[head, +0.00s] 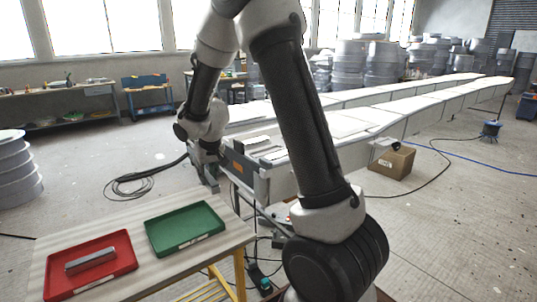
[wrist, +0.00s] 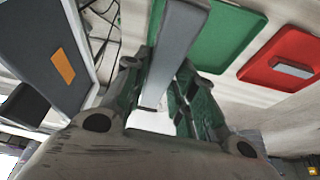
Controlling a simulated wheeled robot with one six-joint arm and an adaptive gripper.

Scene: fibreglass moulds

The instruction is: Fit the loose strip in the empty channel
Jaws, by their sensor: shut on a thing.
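My gripper (wrist: 158,88) is shut on a grey strip (wrist: 178,45), which runs up between the green-padded fingers in the wrist view. In the head view my gripper (head: 210,172) is beyond the table, just left of the grey mould end (head: 262,180), and the strip is hard to make out there. The mould end also shows in the wrist view (wrist: 35,45), left of the gripper and apart from the strip. Light bars (head: 258,142) lie on its top with dark gaps. I cannot tell which gap is the empty channel.
An empty green tray (head: 148,229) and a red tray (head: 58,288) holding another grey strip (head: 92,261) sit on the table (head: 48,245). A cardboard box (head: 392,165) and hoses (head: 140,186) lie on the floor. The long mould extends rightward.

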